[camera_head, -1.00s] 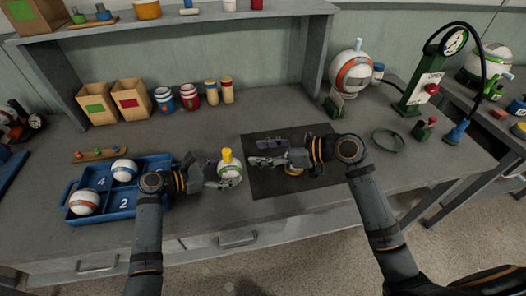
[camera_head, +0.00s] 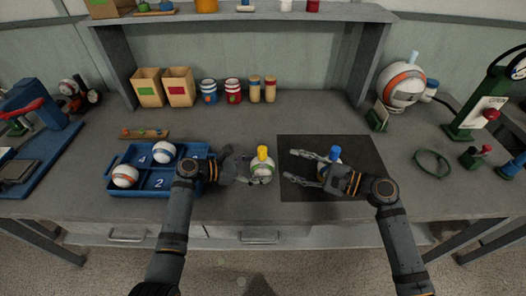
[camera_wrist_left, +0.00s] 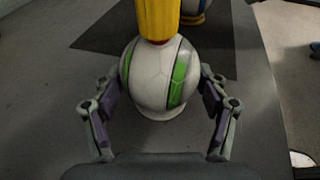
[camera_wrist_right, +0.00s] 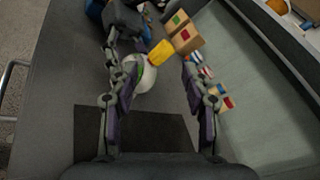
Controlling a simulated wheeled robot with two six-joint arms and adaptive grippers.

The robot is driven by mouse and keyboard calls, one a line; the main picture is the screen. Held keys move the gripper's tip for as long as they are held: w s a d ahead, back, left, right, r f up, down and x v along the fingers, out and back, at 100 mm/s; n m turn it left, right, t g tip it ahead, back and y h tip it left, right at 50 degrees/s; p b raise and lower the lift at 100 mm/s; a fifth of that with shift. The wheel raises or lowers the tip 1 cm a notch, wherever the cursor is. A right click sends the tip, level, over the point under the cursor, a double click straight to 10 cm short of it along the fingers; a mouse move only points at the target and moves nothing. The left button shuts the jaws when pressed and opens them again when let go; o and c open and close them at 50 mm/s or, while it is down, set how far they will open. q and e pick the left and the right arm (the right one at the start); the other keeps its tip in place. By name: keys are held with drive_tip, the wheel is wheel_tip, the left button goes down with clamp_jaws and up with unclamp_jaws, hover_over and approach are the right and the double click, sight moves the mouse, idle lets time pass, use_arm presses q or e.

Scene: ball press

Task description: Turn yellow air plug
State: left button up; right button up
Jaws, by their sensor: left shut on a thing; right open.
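The yellow air plug (camera_head: 262,153) stands upright on top of a white ball with green stripes (camera_head: 262,173). The plug (camera_wrist_left: 158,18) and ball (camera_wrist_left: 150,75) also show in the left wrist view. My left gripper (camera_head: 250,171) is shut on this ball, a finger on each side. My right gripper (camera_head: 291,165) is open and empty, to the right of the ball and pointing at it. In the right wrist view the yellow plug (camera_wrist_right: 160,52) appears beyond the open fingers, apart from them.
A ball with a blue plug (camera_head: 335,153) stands on the dark mat (camera_head: 300,143), partly hidden by my right gripper. A blue tray (camera_head: 205,150) with two balls lies left. Boxes (camera_head: 148,88) and jars stand behind. A green ring (camera_head: 433,163) lies right.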

sight(266, 153)
drive_tip(key=w+a+m, duration=0.2)
drive_tip(key=a+m, duration=0.1)
drive_tip(key=w+a+f+m, duration=0.1)
drive_tip(key=w+a+m, duration=0.1)
drive_tip(key=a+m, duration=0.1)
drive_tip(key=w+a+m+t, duration=0.1)
drive_tip(key=w+a+m, duration=0.1)
drive_tip(key=a+m, duration=0.1)
drive_tip(key=shift+w+a+f, duration=0.15)
drive_tip(key=shift+a, duration=0.05)
idle(0.3)
